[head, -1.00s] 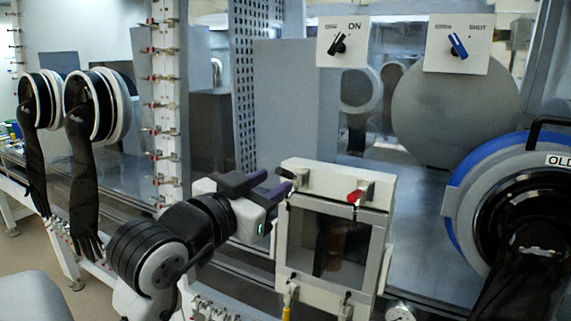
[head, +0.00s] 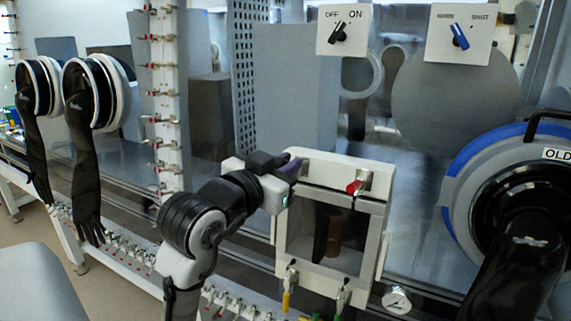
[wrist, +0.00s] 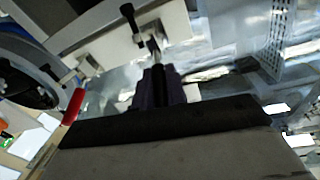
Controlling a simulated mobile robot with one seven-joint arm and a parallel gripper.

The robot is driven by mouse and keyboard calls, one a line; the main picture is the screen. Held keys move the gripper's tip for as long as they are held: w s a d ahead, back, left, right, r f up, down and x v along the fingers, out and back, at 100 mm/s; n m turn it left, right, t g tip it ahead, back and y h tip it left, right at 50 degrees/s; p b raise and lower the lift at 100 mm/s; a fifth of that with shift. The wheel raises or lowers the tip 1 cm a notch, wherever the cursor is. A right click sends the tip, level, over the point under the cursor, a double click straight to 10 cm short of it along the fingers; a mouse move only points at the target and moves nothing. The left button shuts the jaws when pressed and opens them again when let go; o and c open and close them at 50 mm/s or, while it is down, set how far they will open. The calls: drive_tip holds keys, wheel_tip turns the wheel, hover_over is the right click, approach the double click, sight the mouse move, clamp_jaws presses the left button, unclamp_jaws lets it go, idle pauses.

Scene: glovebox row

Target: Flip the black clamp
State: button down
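The black clamp (wrist: 129,12) shows in the wrist view at top centre, a black-tipped handle on a metal base against the white box frame. In the head view my gripper mostly covers it at the box's top left corner. My gripper (head: 296,168) is at that corner. In the wrist view its purple fingers (wrist: 158,88) are close together, with a narrow dark gap between them, at the clamp's metal base. I cannot tell whether they grip it or only touch it.
A red clamp (head: 355,186) sits at the box's top right and a yellow one (head: 287,298) at its lower left. The white-framed box (head: 375,245) has a window. A blue-rimmed round port (head: 462,190) with a black glove is at right. Switch panels (head: 343,30) are above.

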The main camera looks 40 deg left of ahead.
drive_tip(key=f+t+b, duration=0.1)
drive_tip(key=b, duration=0.2)
drive_tip(key=shift+d, duration=0.1)
drive_tip(key=shift+s+f+t+b, duration=0.15)
drive_tip(key=shift+t+b, duration=0.35)
drive_tip(key=shift+b, duration=0.75)
drive_tip(key=shift+t+b, duration=0.4)
drive_tip(key=shift+b, duration=0.2)
drive_tip(key=c, duration=1.4)
unclamp_jaws()
drive_tip(key=shift+s, duration=0.1)
drive_tip(key=shift+c, duration=0.2)
drive_tip(key=b+v, duration=0.4)
drive_tip(key=v, duration=0.9)
drive_tip(key=shift+s, duration=0.35)
